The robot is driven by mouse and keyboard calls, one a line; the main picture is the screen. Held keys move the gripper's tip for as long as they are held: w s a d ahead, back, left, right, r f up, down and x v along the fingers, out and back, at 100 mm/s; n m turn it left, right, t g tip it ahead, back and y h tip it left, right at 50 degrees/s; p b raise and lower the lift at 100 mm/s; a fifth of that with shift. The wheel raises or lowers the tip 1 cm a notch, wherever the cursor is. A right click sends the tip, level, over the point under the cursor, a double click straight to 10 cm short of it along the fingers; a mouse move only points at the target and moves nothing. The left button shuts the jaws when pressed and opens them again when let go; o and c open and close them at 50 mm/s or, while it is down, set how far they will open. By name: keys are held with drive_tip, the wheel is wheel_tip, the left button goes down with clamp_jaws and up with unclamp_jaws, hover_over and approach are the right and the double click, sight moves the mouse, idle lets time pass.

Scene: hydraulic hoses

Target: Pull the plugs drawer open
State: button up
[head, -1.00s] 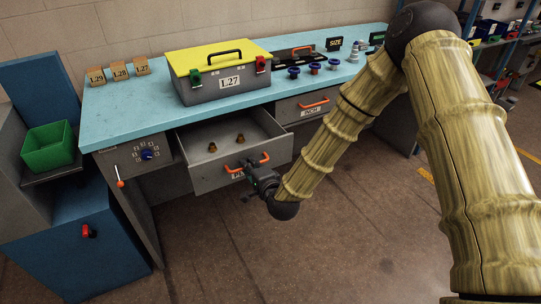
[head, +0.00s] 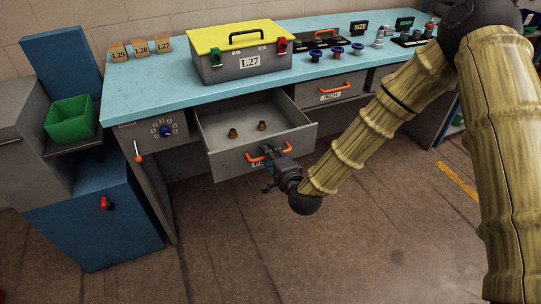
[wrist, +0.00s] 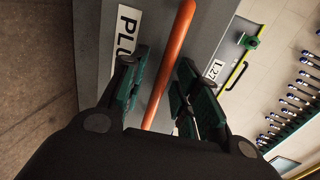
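The plugs drawer (head: 240,163) is pulled out of the bench, with two small brass-coloured plugs (head: 262,126) standing inside it. My gripper (head: 272,160) is at its orange handle (head: 255,157) on the drawer front. In the wrist view the handle (wrist: 172,60) runs between the two fingers of my gripper (wrist: 160,88), close to the right finger. The fingers are drawn in around it; a narrow gap seems to show at the left finger. Part of the PLUGS label (wrist: 125,33) shows beside the left finger. My gripper hides part of the label in the head view.
A grey toolbox with a yellow lid (head: 240,64) stands on the blue bench top (head: 150,90). A second drawer (head: 330,91) to the right is shut. A green bin (head: 71,121) and blue cabinet (head: 95,215) stand left. The floor (head: 230,250) before the drawer is clear.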

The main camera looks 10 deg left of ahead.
drive_tip(key=shift+d, duration=0.1)
drive_tip(key=v, duration=1.2)
drive_tip(key=shift+f, duration=0.1)
idle(0.3)
drive_tip(key=s+d+f+n+g+h+p, duration=0.1)
drive_tip(key=s+d+f+n+g, duration=0.15)
drive_tip(key=s+f, duration=0.35)
drive_tip(key=s+d+f+n+g+h, duration=0.1)
drive_tip(key=s+d+f+n+g, duration=0.2)
drive_tip(key=f, duration=0.4)
drive_tip(key=s+d+f+n+g+h+p, duration=0.1)
drive_tip(key=s+d+f+g+h, duration=0.1)
drive_tip(key=s+d+f, duration=0.4)
drive_tip(key=s+d+f+n+g+h, duration=0.1)
drive_tip(key=s+d+f+n+g, duration=0.1)
drive_tip(key=s+d, duration=0.4)
drive_tip(key=s+d+f+n+g+h+p, duration=0.1)
drive_tip(key=s+d+f+n+g+h, duration=0.1)
drive_tip(key=s, duration=0.9)
drive_tip(key=d+f+n+g, duration=0.1)
drive_tip(key=d+f+g, duration=0.1)
drive_tip(key=d+f, duration=0.1)
drive_tip(key=shift+d+h, duration=0.3)
drive_tip(key=shift+d, duration=0.4)
drive_tip(key=shift+s, duration=0.15)
